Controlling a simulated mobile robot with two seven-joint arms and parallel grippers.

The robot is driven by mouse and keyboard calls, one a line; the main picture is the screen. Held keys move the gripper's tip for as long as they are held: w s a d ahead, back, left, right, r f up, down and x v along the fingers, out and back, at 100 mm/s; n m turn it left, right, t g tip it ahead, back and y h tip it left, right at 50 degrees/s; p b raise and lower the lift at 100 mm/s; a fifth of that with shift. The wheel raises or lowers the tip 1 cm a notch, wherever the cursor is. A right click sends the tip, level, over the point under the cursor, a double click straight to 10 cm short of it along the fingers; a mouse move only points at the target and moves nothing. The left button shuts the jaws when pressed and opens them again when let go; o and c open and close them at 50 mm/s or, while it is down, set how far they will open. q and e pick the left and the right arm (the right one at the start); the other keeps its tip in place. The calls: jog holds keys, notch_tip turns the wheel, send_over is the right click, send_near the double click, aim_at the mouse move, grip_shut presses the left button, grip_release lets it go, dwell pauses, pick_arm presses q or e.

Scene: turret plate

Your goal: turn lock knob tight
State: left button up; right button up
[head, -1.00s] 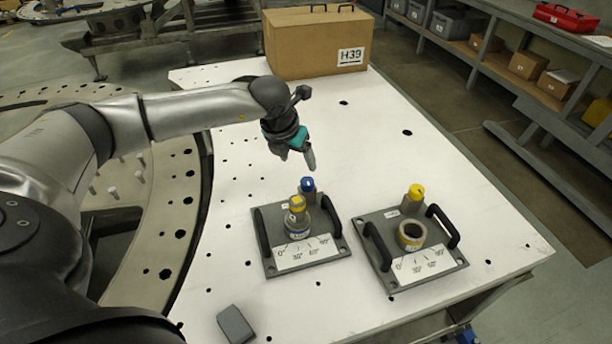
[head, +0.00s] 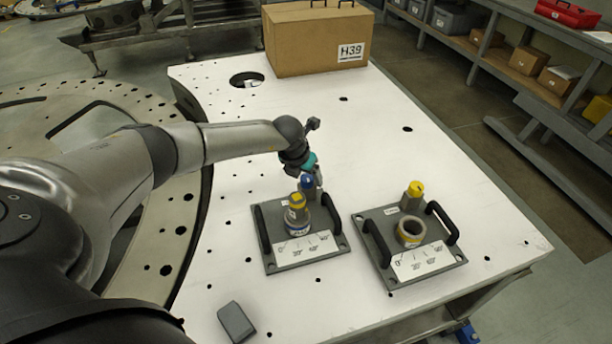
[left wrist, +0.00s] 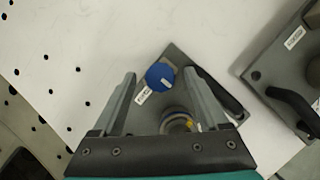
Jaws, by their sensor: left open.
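The lock knob with a blue top (head: 307,183) stands at the back of the left grey plate (head: 279,264). A yellow-topped turret piece (head: 297,215) stands in front of the knob on the same plate, above a dial scale. My right gripper is not in view.
A second grey plate (head: 433,268) with a yellow-topped knob (head: 413,194) and an empty ring (head: 411,231) sits to the right. Black handles flank both plates. A grey block (head: 236,322) lies at the front left. A cardboard box (head: 318,42) stands at the back.

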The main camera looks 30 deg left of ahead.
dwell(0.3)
pick_arm(q)
grip_shut()
dwell(0.5)
